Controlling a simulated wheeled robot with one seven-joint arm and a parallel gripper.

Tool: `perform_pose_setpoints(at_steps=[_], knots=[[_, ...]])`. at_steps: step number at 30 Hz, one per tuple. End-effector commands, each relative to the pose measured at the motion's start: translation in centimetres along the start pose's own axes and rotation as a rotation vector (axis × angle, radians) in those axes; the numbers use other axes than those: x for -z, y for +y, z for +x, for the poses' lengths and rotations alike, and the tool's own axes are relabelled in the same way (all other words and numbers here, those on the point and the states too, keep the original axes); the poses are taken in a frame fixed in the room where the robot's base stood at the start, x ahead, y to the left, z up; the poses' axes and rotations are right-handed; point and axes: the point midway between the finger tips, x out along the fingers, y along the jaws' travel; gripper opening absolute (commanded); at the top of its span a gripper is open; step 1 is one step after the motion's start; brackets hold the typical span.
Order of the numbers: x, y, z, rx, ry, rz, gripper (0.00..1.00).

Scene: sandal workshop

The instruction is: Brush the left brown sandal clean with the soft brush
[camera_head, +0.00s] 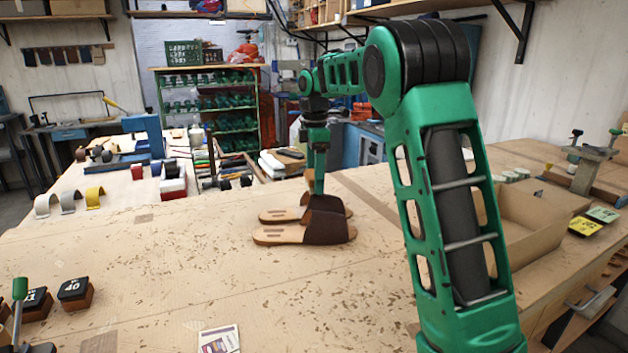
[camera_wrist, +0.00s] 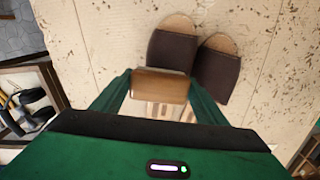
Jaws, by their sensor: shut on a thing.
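Two brown sandals lie side by side on the workbench, with tan insoles and dark brown straps. The left sandal (camera_head: 280,215) is the farther one in the head view and the picture-left one in the wrist view (camera_wrist: 172,52). The right sandal (camera_head: 285,235) is nearer in the head view and on the right in the wrist view (camera_wrist: 217,72). My gripper (camera_head: 318,190) is shut on the brush, whose wooden back (camera_wrist: 160,85) shows between the fingers. The brush is over the left sandal, behind its strap. Its bristles are hidden, and I cannot tell whether they touch.
The scuffed workbench (camera_head: 190,270) is largely clear left of the sandals. An open cardboard box (camera_head: 520,225) stands at the right. A tool tray (camera_wrist: 25,85) lies left in the wrist view. Dark number blocks (camera_head: 75,292) and a card (camera_head: 218,340) are at the front left.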

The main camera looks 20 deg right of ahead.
Motion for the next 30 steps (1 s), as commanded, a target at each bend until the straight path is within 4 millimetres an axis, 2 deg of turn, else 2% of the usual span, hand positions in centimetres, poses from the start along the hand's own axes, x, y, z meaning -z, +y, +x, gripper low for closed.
perform_pose_setpoints(at_steps=[17,30], knots=[[0.0,-0.1,0.1,0.000,0.000,0.001,0.44],[0.1,-1.9,0.1,0.001,-0.001,0.000,0.44]])
